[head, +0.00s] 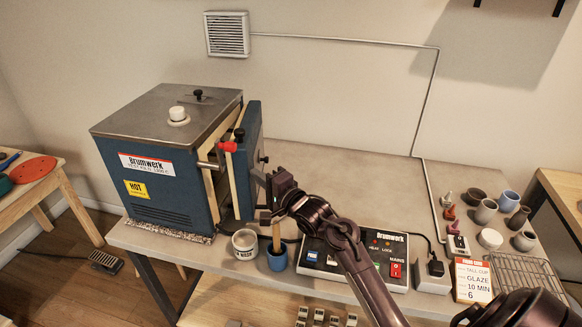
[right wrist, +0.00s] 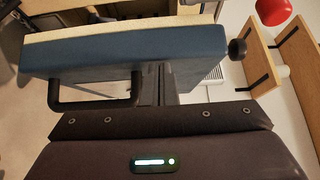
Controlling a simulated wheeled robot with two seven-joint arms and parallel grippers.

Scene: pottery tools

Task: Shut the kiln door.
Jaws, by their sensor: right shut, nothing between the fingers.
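The blue kiln (head: 160,185) with a grey metal top stands at the left end of the bench. Its door (head: 253,150), blue outside with a cream lining, is on the kiln's right side and stands ajar, with a gap to the body. A red-knobbed latch (head: 228,147) is at the gap. My right gripper (head: 268,192) is shut and empty, close to the door's outer face. In the right wrist view, the door (right wrist: 120,55) fills the upper part, and its black handle (right wrist: 95,104) is left of the finger tips (right wrist: 158,72). Contact cannot be told. My left gripper is out of view.
A white glaze tub (head: 245,243) and a blue cup (head: 277,258) with a wooden tool stand below my right gripper. A control box (head: 352,262) lies under my right arm. Several small pots (head: 487,210) stand at the right. The back middle of the bench is clear.

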